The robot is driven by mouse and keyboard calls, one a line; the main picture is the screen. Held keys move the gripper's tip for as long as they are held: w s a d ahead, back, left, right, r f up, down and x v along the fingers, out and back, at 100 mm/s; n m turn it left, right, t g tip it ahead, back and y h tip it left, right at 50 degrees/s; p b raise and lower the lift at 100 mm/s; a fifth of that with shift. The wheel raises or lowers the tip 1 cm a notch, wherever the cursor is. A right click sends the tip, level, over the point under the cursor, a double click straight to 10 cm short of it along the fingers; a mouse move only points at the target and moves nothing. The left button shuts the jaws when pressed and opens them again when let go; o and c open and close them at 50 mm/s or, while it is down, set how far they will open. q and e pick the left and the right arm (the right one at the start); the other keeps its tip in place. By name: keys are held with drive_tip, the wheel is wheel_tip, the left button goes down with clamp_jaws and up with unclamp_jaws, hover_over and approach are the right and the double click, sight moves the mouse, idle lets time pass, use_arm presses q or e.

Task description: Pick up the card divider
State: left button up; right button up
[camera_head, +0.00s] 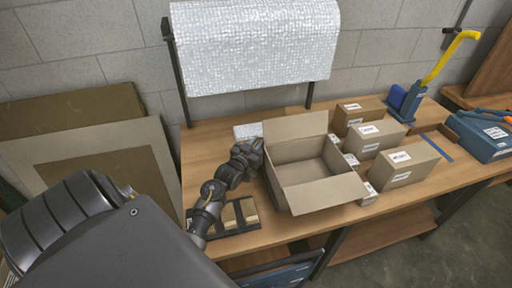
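A dark rack (225,231) lies on the bench at the front left with upright tan card-like pieces (248,211) in it; the card divider may be among these, but I cannot tell for sure. My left arm reaches over the left part of this rack and hides some of it. My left gripper (254,152) is beyond the rack, close to the left wall of the open cardboard box (322,192). Its fingers are small and dark, so I cannot tell whether they are open or hold anything. My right gripper is not in view.
A small white bubble-textured piece (247,131) lies behind my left gripper. Closed cartons (404,167) and small white-labelled boxes stand right of the open box. A blue tool with a yellow handle (450,58) and a blue case (482,137) are farther right. A bubble-wrap roll (255,45) hangs behind.

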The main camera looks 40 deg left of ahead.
use_arm(q)
clamp_jaws()
drive_tip(key=shift+r, duration=0.1)
drive_tip(key=shift+r+b, duration=0.35)
drive_tip(key=shift+r, duration=0.25)
drive_tip(key=s+a+r+b, duration=0.1)
drive_tip(key=s+a+b, duration=0.1)
drive_tip(key=s+a, duration=0.3)
drive_tip(key=s+a+r+b, duration=0.1)
drive_tip(key=s+a+b, duration=0.1)
drive_tip(key=s+a, duration=0.3)
drive_tip(key=shift+s+a+b, duration=0.15)
drive_tip(key=shift+s+b, duration=0.15)
drive_tip(key=shift+s, duration=2.1)
